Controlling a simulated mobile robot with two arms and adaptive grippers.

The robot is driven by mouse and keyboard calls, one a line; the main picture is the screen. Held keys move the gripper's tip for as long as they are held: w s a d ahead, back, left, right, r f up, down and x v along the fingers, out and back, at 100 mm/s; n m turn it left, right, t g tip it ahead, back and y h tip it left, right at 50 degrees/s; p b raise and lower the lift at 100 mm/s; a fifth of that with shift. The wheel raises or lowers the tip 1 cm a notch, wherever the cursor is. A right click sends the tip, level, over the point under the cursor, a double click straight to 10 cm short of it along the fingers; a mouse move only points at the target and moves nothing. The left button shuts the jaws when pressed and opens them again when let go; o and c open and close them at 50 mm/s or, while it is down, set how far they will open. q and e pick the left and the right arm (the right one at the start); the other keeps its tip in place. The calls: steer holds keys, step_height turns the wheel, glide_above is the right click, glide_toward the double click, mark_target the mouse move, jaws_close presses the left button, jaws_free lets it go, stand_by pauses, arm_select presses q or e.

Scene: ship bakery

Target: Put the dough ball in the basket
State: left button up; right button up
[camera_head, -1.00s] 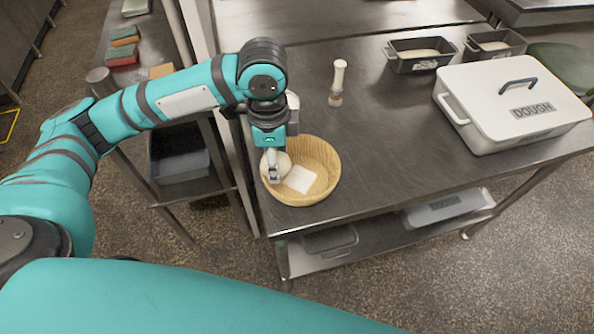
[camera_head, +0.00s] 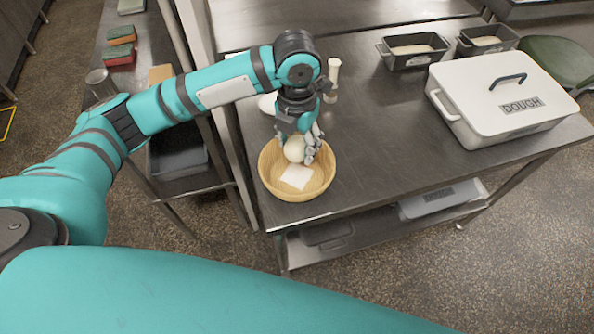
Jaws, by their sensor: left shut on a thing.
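The dough ball (camera_head: 294,149) is round and pale, and shows at the fingers of my left gripper (camera_head: 302,150). The gripper is shut on it and points down over the back part of the basket. The basket (camera_head: 322,185) is a round, shallow, light woven bowl near the table's front left corner. A white square cloth or paper (camera_head: 297,177) lies in it. I cannot tell whether the ball touches the basket's bottom. My right gripper is not in view.
A white shaker-like bottle (camera_head: 333,80) stands behind the gripper. A white object (camera_head: 268,103) is partly hidden by my arm. A white lidded box marked DOUGH (camera_head: 480,105) stands at the right, with two dark pans (camera_head: 414,62) behind. The table's middle is clear.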

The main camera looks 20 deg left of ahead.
mark_target(297, 175)
arm_select(q)
step_height(297, 175, down, 9)
steer(key=shift+s+f+p, duration=0.1)
steer(key=shift+p, duration=0.6)
steer(key=shift+f, duration=0.25)
steer(key=o, duration=1.2)
steer(key=shift+f, duration=0.15)
steer(key=shift+r, duration=0.25)
step_height(297, 175, up, 11)
steer(key=shift+r+b, duration=0.1)
steer(key=shift+b, duration=0.9)
steer(key=shift+r, duration=0.35)
